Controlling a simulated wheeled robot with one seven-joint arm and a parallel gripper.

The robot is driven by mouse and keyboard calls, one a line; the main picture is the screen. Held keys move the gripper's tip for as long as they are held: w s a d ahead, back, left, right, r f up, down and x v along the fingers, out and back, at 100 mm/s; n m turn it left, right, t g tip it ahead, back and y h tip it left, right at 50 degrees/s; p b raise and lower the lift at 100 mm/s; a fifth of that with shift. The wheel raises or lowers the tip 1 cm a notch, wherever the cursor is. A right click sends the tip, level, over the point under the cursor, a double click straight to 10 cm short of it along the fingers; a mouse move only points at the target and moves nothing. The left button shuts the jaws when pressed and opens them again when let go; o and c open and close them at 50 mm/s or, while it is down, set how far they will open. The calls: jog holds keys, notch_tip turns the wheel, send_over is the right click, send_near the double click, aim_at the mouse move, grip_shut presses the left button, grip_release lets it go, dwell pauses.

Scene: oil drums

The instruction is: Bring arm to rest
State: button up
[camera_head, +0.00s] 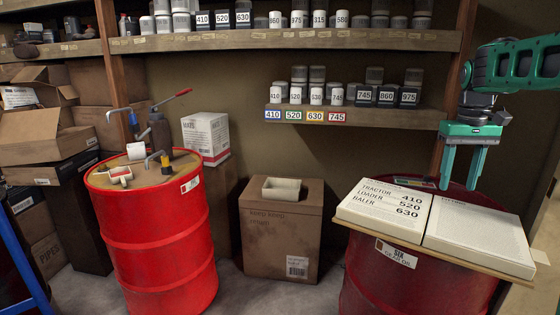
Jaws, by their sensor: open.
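My green arm reaches in from the right edge in the head view. My gripper (463,170) points down with its two fingers apart and nothing visible between them.
A left red drum (156,240) holds hand pumps, a can and small cups on its top. A brown box (282,228) with a pale tray (282,188) stands between the drums. A lower shelf (372,117) holds numbered cans near my arm. A wooden post (455,80) stands beside it.

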jog(key=s+a+f+m, duration=0.1)
jog(key=s+f, duration=0.4)
jog(key=s, duration=0.6)
jog(key=s+a+f+m, duration=0.2)
jog(key=s+f, duration=0.3)
jog(key=s, duration=0.7)
jog(key=s+a+f+m, duration=0.1)
jog(key=s+f, duration=0.3)
jog(key=s, duration=0.7)
jog(key=shift+s+a+f+m+y, duration=0.3)
jog(key=shift+a+f+m, duration=0.1)
jog(key=shift+m, duration=0.1)
jog(key=shift+w+f, duration=0.25)
jog(key=shift+w, duration=0.45)
